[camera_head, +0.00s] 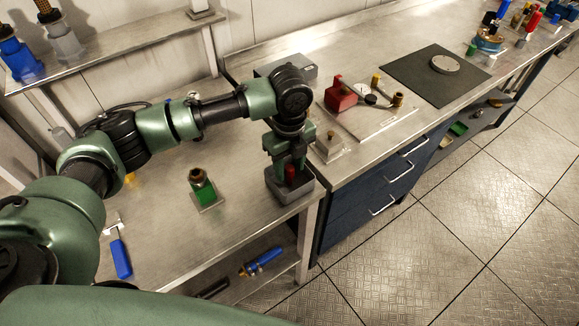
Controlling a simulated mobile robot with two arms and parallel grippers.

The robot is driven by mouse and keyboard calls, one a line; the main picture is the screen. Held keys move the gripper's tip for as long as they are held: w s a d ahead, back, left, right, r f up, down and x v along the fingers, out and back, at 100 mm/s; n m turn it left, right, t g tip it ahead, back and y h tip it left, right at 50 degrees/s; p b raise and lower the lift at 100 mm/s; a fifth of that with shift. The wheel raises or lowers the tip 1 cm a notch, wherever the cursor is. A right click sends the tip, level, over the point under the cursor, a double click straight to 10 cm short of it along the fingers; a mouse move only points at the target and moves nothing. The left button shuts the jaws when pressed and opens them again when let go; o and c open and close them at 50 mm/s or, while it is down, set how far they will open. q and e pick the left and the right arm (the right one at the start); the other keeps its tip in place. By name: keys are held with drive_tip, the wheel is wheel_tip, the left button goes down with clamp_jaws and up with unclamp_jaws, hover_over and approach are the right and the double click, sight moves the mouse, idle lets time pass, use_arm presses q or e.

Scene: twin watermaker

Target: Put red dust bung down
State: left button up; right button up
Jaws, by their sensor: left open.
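The red dust bung (291,174) stands in a small grey open box (274,188) at the right end of the near steel bench. My left gripper (290,168) points down over the box, with its fingers around the upper part of the bung. The jaws are open. The fingers and wrist hide part of the bung and the box's inside, so I cannot tell whether a finger touches it. My right gripper is not in view.
A green fitting with a brass top (202,188) stands on a small plate on the near bench. A blue-handled tool (121,258) lies at the bench's left. A tray with a red block (341,95) and a dark mat (400,73) are on the neighbouring bench.

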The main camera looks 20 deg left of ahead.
sight(290, 167)
use_arm(q)
wheel_tip(290, 167, up, 12)
drive_tip(key=b, duration=0.2)
drive_tip(key=shift+f, duration=0.15)
